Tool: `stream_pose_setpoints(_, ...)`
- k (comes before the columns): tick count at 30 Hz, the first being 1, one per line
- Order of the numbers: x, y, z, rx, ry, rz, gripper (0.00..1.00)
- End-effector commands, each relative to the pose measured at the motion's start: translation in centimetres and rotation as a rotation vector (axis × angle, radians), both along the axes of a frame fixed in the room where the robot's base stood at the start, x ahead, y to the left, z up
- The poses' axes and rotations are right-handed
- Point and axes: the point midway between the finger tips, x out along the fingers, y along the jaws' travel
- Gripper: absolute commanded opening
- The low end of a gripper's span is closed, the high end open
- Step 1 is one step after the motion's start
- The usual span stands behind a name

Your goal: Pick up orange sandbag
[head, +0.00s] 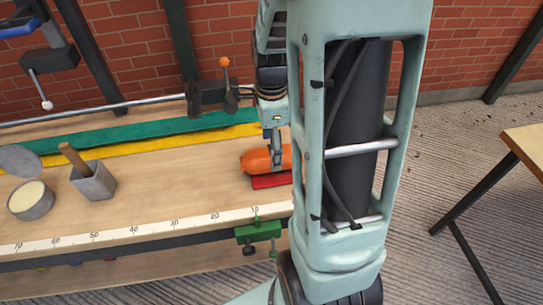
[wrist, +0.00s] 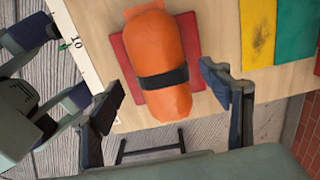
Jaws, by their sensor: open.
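The orange sandbag (wrist: 155,42) is a rounded orange roll with a black band around its middle. It lies on a red pad (wrist: 126,62) on the wooden bench. In the head view the sandbag (head: 257,161) is at the bench's right end, partly hidden by my gripper (head: 277,162) and arm; the red pad (head: 270,181) shows below it. In the wrist view my gripper (wrist: 168,98) is open, with one finger on each side of the sandbag's near end. There are visible gaps between the fingers and the bag.
The bench (head: 150,190) has a ruler strip along its front edge and a green clamp (head: 258,233). Left are a grey box (head: 94,183) with a wooden handle and an open tin (head: 31,201). Green and yellow strips run behind. Another table (head: 528,143) stands at right.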

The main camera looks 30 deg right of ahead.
Motion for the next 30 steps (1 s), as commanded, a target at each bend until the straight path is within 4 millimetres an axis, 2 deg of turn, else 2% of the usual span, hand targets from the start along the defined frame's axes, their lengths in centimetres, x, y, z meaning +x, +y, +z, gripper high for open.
stream_pose_setpoints(3,-0.2,-0.4,-2.1,0.001,0.004,-0.002,0.71)
stream_pose_setpoints(7,-0.1,-0.4,-3.8,0.001,0.003,-0.001,0.71)
stream_pose_setpoints(17,-0.1,-0.4,-4.4,0.0,-0.001,0.0,0.71)
stream_pose_setpoints(30,0.0,-0.4,-4.3,0.0,-0.001,0.0,0.23)
